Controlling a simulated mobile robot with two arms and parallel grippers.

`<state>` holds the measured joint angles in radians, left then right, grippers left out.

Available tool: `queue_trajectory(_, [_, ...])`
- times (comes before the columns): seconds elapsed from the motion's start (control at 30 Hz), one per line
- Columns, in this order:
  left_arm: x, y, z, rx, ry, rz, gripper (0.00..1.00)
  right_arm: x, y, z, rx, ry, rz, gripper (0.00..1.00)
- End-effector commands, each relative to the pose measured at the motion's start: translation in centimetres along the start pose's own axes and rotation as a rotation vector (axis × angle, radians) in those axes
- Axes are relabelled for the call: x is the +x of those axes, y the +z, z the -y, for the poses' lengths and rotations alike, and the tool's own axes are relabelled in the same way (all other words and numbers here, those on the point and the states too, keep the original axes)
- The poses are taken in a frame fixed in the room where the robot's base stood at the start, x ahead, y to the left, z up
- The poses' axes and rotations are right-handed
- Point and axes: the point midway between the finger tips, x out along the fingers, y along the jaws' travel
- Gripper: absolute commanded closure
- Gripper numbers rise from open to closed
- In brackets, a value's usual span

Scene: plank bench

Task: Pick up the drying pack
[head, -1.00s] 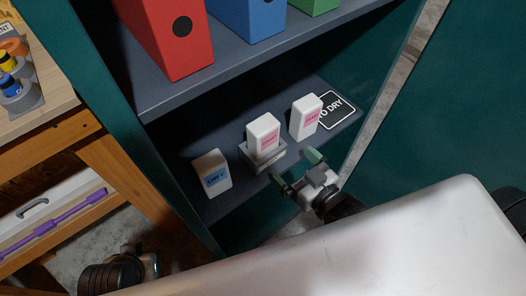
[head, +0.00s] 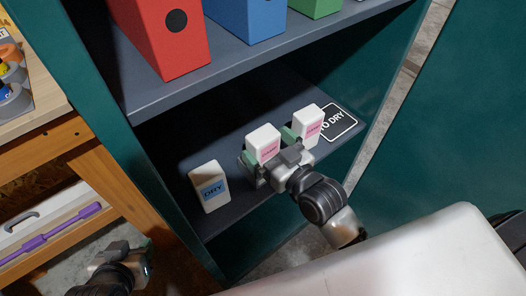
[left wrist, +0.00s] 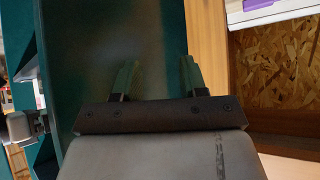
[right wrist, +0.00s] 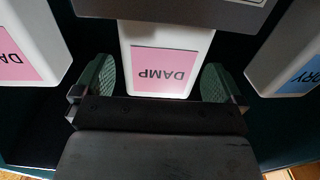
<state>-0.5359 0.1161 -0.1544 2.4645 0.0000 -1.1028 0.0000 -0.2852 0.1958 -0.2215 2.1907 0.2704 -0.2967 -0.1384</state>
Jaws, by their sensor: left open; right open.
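Three white packs stand on the lower shelf. The middle pack (head: 264,140) has a pink label, reading DAMP in the right wrist view (right wrist: 165,62). The right pack (head: 308,122) also has a pink label; the left pack (head: 209,188) has a blue DRY label. My right gripper (head: 270,147) is open at the middle pack. In the right wrist view its fingers (right wrist: 160,82) lie on either side of the pack's labelled end, with gaps visible. My left gripper (head: 128,254) is open and empty, low at the left, beside the teal cabinet side (left wrist: 90,50).
A black sign (head: 339,121) ending in DRY lies on the shelf, partly hidden by the right pack. The upper shelf (head: 235,70) holds red (head: 165,35), blue (head: 248,18) and green binders above. A wooden bench (head: 60,125) stands at the left.

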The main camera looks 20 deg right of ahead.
Motion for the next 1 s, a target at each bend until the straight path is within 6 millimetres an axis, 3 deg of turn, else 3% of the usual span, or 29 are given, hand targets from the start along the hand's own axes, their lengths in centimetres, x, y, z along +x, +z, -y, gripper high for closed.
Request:
queue_trajectory(0.13, [0.4,-1.2,-0.2,0.001,0.005,-0.088,0.57,1.7,0.1,0.0,0.001,0.0,-0.001,0.0])
queue_trajectory(0.43, [0.4,-1.7,-0.3,0.002,0.006,-0.112,0.57,2.1,0.0,0.0,0.0,0.0,0.0,0.0])
queue_trajectory(0.8, [0.4,-1.7,-0.2,0.002,0.006,-0.111,0.57,2.1,0.0,0.0,0.0,0.0,0.0,0.57])
queue_trajectory(1.0, [0.4,-1.7,-0.2,0.002,0.006,-0.11,0.57,2.1,0.0,0.0,0.0,0.0,-0.001,0.58])
